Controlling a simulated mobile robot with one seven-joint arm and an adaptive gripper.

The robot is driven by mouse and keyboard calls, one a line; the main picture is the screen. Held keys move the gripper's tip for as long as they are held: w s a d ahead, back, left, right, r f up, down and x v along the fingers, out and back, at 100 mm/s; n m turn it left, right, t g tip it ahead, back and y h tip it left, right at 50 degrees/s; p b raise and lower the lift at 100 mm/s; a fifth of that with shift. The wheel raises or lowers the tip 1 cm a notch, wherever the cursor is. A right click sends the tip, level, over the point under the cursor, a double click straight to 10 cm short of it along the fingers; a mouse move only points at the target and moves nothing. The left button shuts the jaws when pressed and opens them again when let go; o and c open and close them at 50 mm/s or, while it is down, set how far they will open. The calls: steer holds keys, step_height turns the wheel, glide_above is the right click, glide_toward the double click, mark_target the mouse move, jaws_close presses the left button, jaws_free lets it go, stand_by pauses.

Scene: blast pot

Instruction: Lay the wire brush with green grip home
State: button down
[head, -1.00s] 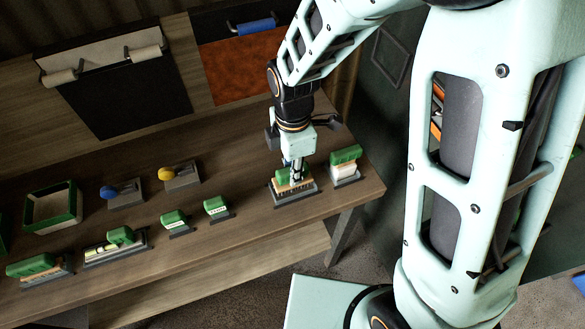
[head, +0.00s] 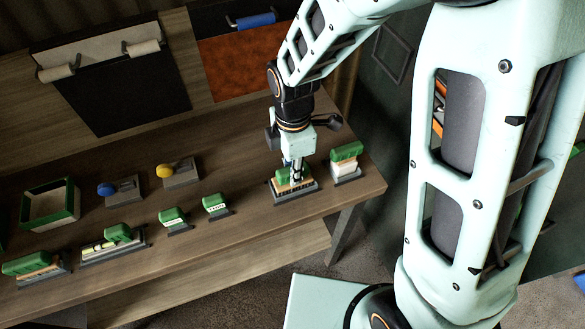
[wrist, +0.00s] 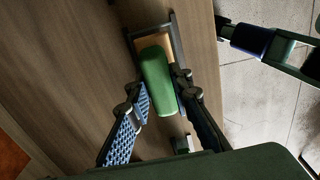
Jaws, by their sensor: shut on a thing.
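The wire brush with green grip (head: 285,177) has a tan body under its green top and sits at a dark-framed holder (head: 311,192) near the right end of the bench. In the wrist view its green grip (wrist: 157,80) lies lengthwise between my fingers, with tan showing at its far end inside the dark frame (wrist: 177,38). My gripper (head: 294,174) points down and is shut on the green grip; it also shows in the wrist view (wrist: 161,94). The brush's underside is hidden, so I cannot tell whether it rests fully on the holder.
A green-topped white brush (head: 346,157) stands on a base just right. Two small green-topped blocks (head: 173,217) (head: 215,203) and more green-handled tools (head: 118,233) (head: 27,263) line the front edge. Blue (head: 106,189) and yellow (head: 164,171) knobbed items and a green-rimmed tray (head: 72,213) stand behind.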

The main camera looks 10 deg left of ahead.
steer(key=shift+f+b, duration=0.35)
steer(key=shift+f, duration=0.15)
steer(key=c, duration=1.7)
jaws_free()
steer(key=shift+o, duration=0.2)
step_height(320, 180, up, 12)
